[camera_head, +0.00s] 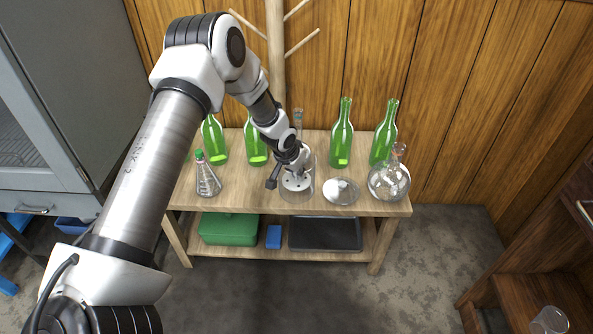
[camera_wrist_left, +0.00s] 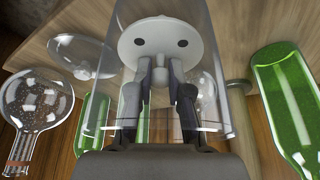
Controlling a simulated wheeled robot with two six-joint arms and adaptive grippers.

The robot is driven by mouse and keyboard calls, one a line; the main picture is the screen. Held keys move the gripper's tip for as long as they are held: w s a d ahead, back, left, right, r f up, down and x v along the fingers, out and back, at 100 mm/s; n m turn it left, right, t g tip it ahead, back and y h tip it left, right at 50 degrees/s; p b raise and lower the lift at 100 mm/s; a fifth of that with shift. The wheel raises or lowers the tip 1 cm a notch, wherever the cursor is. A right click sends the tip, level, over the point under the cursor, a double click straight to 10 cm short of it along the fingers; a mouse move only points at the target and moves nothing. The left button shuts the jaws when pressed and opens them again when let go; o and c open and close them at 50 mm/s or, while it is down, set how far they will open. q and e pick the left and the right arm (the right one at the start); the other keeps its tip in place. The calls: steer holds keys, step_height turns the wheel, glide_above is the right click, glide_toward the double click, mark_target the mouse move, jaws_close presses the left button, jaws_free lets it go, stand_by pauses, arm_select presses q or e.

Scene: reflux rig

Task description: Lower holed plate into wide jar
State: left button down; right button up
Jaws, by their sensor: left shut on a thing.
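The holed plate (camera_head: 295,183) is a pale disc with dark holes and a central stem. The wide jar (camera_head: 298,195) is clear glass and stands on the wooden table. My left gripper (camera_head: 291,165) reaches down into the jar from above. In the left wrist view, my left gripper (camera_wrist_left: 160,78) is shut on the plate's stem, with the plate (camera_wrist_left: 140,45) beyond the fingertips. The jar's clear wall (camera_wrist_left: 100,95) surrounds the fingers and plate there. Whether the plate touches the jar's bottom cannot be told. My right gripper is not in view.
A clear glass dish (camera_head: 341,191) and a round flask (camera_head: 389,181) stand right of the jar. A conical flask (camera_head: 207,180) stands at the left. Several green bottles (camera_head: 341,135) line the back. The lower shelf holds a green box (camera_head: 228,229) and a dark tray (camera_head: 325,233).

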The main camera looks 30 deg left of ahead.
arm_select(q)
steer(key=shift+f, duration=0.15)
steer(key=c, duration=1)
jaws_free()
step_height(320, 180, up, 9)
steer(key=p, duration=0.9)
steer(key=shift+r+p, duration=0.2)
steer(key=shift+p, duration=0.1)
steer(key=shift+f, duration=0.2)
